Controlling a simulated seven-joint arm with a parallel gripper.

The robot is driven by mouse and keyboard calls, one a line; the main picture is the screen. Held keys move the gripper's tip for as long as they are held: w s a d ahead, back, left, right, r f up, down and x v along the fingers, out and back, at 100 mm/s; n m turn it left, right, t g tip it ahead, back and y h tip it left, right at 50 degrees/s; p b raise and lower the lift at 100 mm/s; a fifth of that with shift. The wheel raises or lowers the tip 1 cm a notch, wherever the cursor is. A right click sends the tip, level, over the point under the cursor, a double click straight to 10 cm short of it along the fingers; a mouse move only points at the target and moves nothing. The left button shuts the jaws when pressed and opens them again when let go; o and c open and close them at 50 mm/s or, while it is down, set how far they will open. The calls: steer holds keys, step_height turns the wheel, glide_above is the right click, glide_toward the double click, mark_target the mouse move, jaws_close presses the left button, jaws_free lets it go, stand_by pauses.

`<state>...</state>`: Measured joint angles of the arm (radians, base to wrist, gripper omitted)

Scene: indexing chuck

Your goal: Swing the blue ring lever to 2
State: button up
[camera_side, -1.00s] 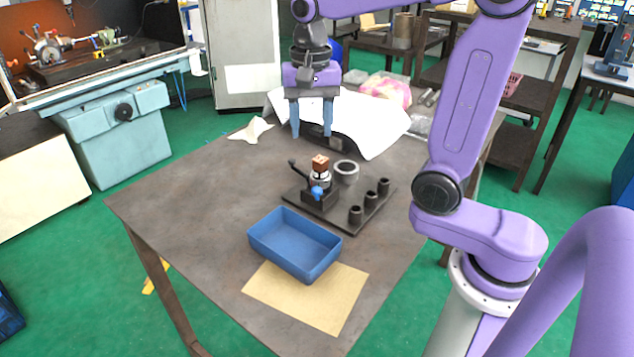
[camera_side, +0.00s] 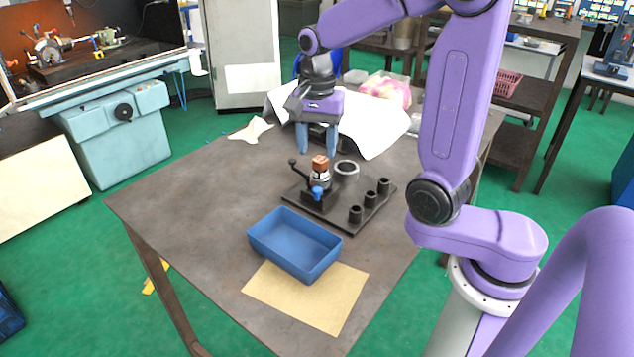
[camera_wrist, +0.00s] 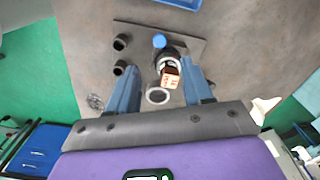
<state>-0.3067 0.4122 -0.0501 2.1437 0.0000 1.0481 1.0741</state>
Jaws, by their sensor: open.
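The indexing chuck (camera_side: 320,184) stands on a dark base plate on the table, with a copper-brown block (camera_side: 320,163) in its top. The block also shows in the wrist view (camera_wrist: 170,78). A small blue part (camera_side: 317,193), seemingly the blue ring lever's knob, sits at the chuck's front; it appears as a blue disc in the wrist view (camera_wrist: 159,41). A black handle (camera_side: 296,165) sticks out to the left. The numbers are too small to read. My gripper (camera_side: 318,152) is open and empty, above and behind the chuck, its fingers apart in the wrist view (camera_wrist: 163,95).
A grey ring (camera_side: 346,171) and several dark cylindrical posts (camera_side: 370,199) stand on the plate right of the chuck. A blue tray (camera_side: 294,245) and a tan sheet (camera_side: 306,295) lie in front. White cloth (camera_side: 375,128) covers the table's back. The table's left side is clear.

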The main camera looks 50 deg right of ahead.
mark_target(317, 188)
step_height(317, 188, down, 10)
stand_by(0.4)
steer(key=shift+c, duration=0.3)
jaws_close()
